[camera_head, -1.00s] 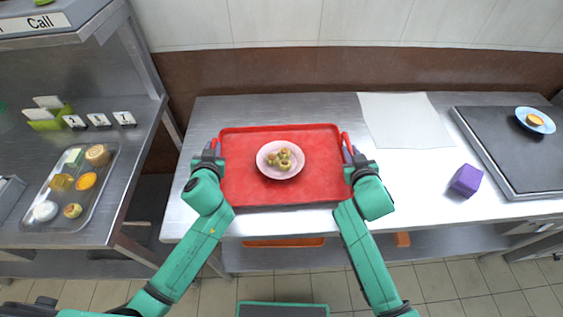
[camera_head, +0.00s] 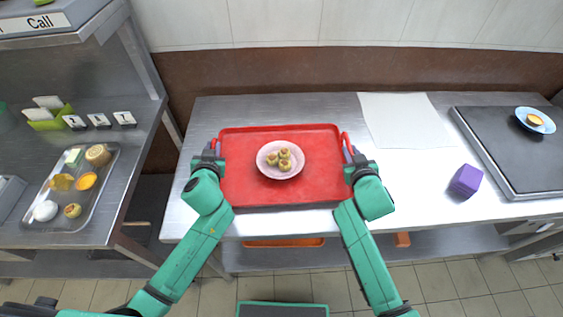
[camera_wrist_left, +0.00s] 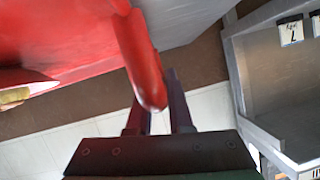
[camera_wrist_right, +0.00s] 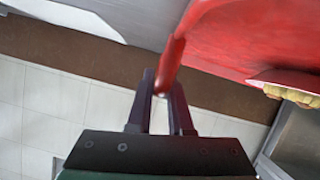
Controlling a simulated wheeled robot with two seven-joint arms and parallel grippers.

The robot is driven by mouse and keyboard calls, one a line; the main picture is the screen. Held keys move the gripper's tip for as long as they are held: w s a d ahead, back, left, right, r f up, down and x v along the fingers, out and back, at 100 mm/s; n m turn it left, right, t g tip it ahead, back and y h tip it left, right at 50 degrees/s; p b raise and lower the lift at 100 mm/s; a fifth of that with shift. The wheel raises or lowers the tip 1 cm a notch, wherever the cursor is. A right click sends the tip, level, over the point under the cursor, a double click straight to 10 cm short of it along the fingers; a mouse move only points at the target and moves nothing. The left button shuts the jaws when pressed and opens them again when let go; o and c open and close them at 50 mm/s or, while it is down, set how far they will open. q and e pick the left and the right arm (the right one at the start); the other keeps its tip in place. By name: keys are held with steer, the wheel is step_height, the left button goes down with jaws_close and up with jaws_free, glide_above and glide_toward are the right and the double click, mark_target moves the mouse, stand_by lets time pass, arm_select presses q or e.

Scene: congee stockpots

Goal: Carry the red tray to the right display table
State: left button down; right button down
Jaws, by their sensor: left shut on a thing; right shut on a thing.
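The red tray (camera_head: 235,175) lies level over the middle steel table, with a pink plate (camera_head: 271,173) of several small round pastries (camera_head: 284,160) on it. My left gripper (camera_head: 213,150) is shut on the tray's left handle, and that red handle (camera_wrist_left: 142,65) shows between its fingers in the left wrist view. My right gripper (camera_head: 353,155) is shut on the tray's right handle, and that handle (camera_wrist_right: 168,68) shows between its fingers in the right wrist view. I cannot tell whether the tray touches the table.
A white sheet (camera_head: 405,120) and a purple block (camera_head: 465,180) lie to the tray's right. Further right is a dark panel (camera_head: 500,150) with a blue plate (camera_head: 536,128). A left counter (camera_head: 95,220) holds a metal food tray (camera_head: 70,222). Bare steel separates tray and block.

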stand_by(0.5)
